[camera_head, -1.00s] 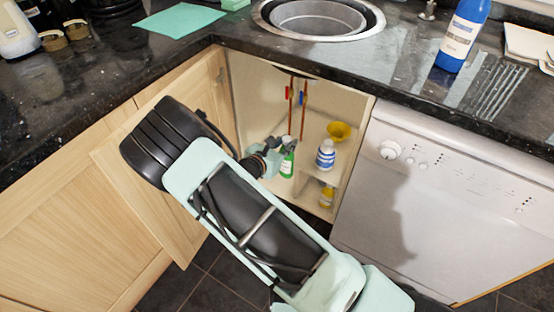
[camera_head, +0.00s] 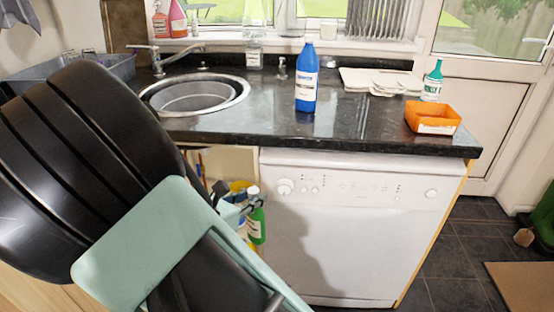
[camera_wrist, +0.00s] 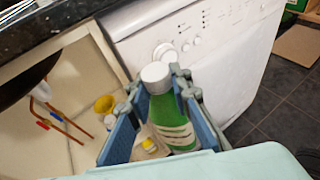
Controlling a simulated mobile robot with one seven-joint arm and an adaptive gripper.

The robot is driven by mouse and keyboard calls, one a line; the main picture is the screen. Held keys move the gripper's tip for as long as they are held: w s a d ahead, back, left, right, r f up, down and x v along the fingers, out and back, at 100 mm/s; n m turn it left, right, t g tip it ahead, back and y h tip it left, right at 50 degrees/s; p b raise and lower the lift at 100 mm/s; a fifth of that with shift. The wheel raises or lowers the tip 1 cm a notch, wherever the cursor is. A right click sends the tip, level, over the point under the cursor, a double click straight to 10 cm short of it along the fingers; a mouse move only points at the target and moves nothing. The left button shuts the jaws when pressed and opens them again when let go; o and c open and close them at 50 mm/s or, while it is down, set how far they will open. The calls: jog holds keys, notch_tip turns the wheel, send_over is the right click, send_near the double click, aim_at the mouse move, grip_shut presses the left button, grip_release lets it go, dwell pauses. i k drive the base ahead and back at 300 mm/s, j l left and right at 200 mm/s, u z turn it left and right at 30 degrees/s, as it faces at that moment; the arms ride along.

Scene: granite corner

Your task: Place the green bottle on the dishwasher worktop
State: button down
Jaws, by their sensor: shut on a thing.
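The green bottle (camera_head: 256,222) with a white cap is upright in my gripper (camera_head: 243,207), in front of the left edge of the white dishwasher (camera_head: 340,230). In the wrist view the green bottle (camera_wrist: 172,118) stands between the two blue-padded fingers of my gripper (camera_wrist: 155,100), which are shut on it. The dark granite worktop (camera_head: 350,125) above the dishwasher is higher than the bottle. My arm hides much of the left side of the head view.
A blue bottle (camera_head: 306,82), white plates (camera_head: 380,80), an orange tray (camera_head: 432,118) and a teal-green bottle (camera_head: 432,82) stand on the worktop. The round sink (camera_head: 195,95) is to the left. Bare worktop lies between blue bottle and tray.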

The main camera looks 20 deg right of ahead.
aim_at(355, 112)
jog(key=j+z, duration=0.1)
jog(key=z, duration=3.05)
jog(key=k+j, duration=0.3)
jog(key=j, duration=0.15)
jog(key=k+j, duration=0.25)
jog(key=j, duration=0.2)
